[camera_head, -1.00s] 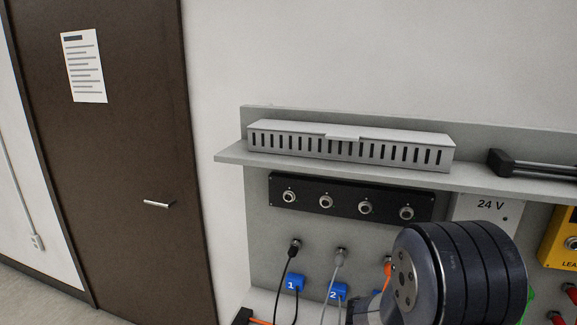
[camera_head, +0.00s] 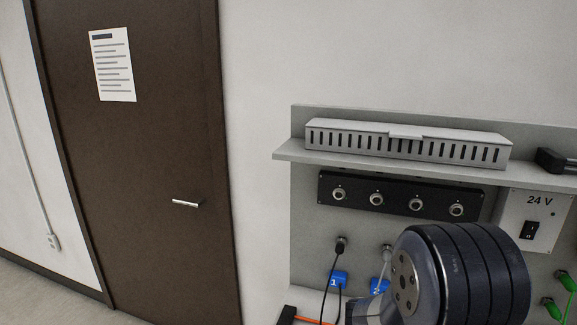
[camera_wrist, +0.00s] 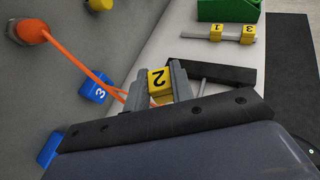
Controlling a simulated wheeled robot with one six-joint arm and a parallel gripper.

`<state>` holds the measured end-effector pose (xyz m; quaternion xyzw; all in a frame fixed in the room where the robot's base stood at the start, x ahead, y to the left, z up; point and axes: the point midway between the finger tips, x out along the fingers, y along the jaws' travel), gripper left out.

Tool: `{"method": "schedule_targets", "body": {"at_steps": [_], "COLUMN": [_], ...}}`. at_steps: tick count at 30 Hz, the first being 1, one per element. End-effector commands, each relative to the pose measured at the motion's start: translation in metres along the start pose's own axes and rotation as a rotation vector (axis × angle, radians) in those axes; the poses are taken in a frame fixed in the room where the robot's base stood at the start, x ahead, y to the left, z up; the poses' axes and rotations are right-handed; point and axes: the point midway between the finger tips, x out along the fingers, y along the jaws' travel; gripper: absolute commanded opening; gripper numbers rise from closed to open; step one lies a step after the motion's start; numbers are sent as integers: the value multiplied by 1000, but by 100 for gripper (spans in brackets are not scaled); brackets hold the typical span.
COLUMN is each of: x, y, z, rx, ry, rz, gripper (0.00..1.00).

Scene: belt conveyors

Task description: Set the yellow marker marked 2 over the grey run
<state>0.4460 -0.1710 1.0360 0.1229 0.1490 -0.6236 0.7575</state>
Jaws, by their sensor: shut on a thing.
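The yellow marker marked 2 (camera_wrist: 158,77) is between the fingers of my gripper (camera_wrist: 161,92) in the wrist view, and the gripper is shut on it. The grey run (camera_head: 386,264) hangs from the second socket in the head view, with a blue marker 2 (camera_head: 379,285) on it. Its lower part is hidden behind my arm. In the head view my arm also hides the gripper and the yellow marker. I cannot identify the grey run surely in the wrist view.
A black cable with a blue marker 1 (camera_head: 338,279) hangs left of the grey run. In the wrist view an orange cable (camera_wrist: 75,62) with a blue marker 3 (camera_wrist: 92,87) passes close to my gripper. Yellow markers 1 (camera_wrist: 216,32) and 3 (camera_wrist: 248,34) sit on a bar.

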Motion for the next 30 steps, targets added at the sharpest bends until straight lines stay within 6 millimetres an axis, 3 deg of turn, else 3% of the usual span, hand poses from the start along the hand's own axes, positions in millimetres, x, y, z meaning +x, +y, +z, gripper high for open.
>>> {"method": "schedule_targets", "body": {"at_steps": [11, 18, 24, 30], "x": [-24, -65, -98, -117], "y": [59, 102, 120, 125], "z": [-19, -54, -85, -102], "rx": [-139, -273, -359, -403], "ry": [0, 2, 3, 2], "rz": [331, 648, 856, 966], "gripper": [0, 0, 0, 0]}}
